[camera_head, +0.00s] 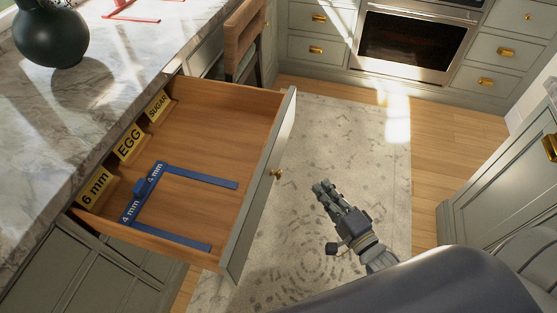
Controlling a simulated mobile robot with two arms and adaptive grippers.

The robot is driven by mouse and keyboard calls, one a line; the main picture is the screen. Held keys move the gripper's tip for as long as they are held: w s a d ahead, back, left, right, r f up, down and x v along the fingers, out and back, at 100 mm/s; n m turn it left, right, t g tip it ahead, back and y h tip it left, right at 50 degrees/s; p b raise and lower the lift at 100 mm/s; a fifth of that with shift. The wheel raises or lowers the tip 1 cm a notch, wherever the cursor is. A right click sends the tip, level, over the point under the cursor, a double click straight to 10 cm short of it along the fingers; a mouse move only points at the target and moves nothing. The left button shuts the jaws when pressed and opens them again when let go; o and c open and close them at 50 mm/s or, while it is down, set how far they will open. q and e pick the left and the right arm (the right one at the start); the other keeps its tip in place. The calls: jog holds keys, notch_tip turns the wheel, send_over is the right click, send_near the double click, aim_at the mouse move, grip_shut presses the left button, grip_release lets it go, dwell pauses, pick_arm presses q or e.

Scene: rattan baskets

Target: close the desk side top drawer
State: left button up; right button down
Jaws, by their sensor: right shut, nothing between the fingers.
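The top drawer (195,107) is pulled out from under the marble counter at the left of the head view. Its wooden inside is visible, and its grey-green front panel (259,195) has a small brass knob (276,173). My right gripper (325,187) is shut and empty. It is to the right of the drawer front, apart from it, above the rug, and its fingers point up and left towards the knob side. My left gripper is not in view.
The drawer holds a blue bracket-shaped piece (146,190) and yellow labels (129,144). A dark vase (50,36) stands on the counter (40,130). A chair (241,40) is just behind the drawer. The patterned rug (350,140) is clear. A cabinet (510,185) stands at right.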

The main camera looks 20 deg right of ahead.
send_near(280, 147)
jog(key=w+d, duration=0.1)
jog(key=d, duration=0.1)
jog(key=shift+w+a+r+p, duration=0.2)
jog(key=shift+w+a+p, duration=0.4)
jog(key=shift+w+a, duration=0.9)
